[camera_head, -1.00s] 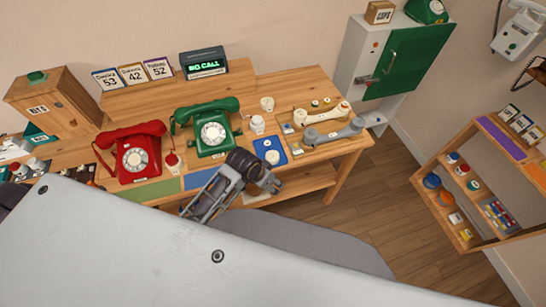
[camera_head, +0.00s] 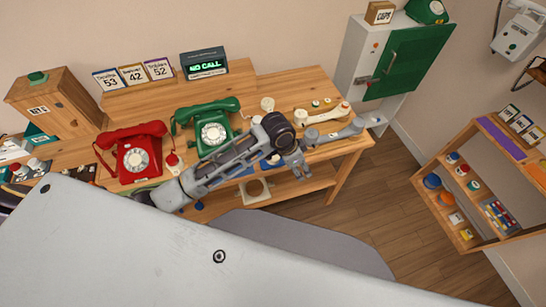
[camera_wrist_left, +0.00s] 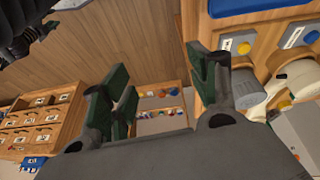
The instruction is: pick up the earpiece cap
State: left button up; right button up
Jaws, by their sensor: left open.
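My left gripper (camera_head: 304,170) is open and empty at the table's front edge, in front of the grey handset (camera_head: 334,133). In the left wrist view its green-padded fingers (camera_wrist_left: 160,92) are spread wide, with only floor and a distant shelf between them. The grey handset (camera_wrist_left: 249,88) and the cream handset (camera_wrist_left: 296,80) lie to the right of the fingers. In the head view the cream handset (camera_head: 328,115) lies behind the grey one. I cannot tell which piece is the earpiece cap; small round pieces (camera_head: 315,103) lie behind the handsets. My arm hides most of the blue mat.
A red phone (camera_head: 133,153) and a green phone (camera_head: 210,127) stand to the left on the table. A cream jar and knob (camera_head: 267,104) stand behind my arm. A grey cabinet with a green door (camera_head: 402,65) and a wooden shelf (camera_head: 480,185) are at right. Floor between is clear.

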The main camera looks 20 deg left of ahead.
pick_arm(q)
jog(key=w+a+r+m+g+y, duration=0.1)
jog(key=w+a+r, duration=0.2)
jog(key=a, duration=0.2)
jog(key=w+a+r+m+g+y, duration=0.1)
jog(key=w+a+r+y, duration=0.1)
jog(key=w+a+r, duration=0.1)
jog(key=shift+w+a+r+m+y, duration=0.3)
jog(key=shift+w+a, duration=0.45)
jog(key=shift+a, duration=0.4)
jog(key=shift+f, duration=0.15)
send_over(274, 156)
jog(key=shift+w+d+f+p, duration=0.1)
jog(key=shift+w+f+p, duration=0.1)
jog(key=shift+f, duration=1.95)
jog(key=shift+w+d+f+p, duration=0.1)
jog(key=shift+w+f, duration=0.05)
jog(key=shift+f, duration=1.95)
jog(key=shift+s+a+f+p, duration=0.1)
jog(key=shift+f+p, duration=0.05)
jog(key=shift+f, duration=0.5)
jog(key=shift+s+a+f+p, duration=0.1)
jog(key=shift+s+f+p, duration=0.05)
jog(key=shift+f, duration=0.5)
jog(key=shift+s+a+f+p, duration=0.1)
jog(key=shift+f+p, duration=0.05)
jog(key=shift+f, duration=1.15)
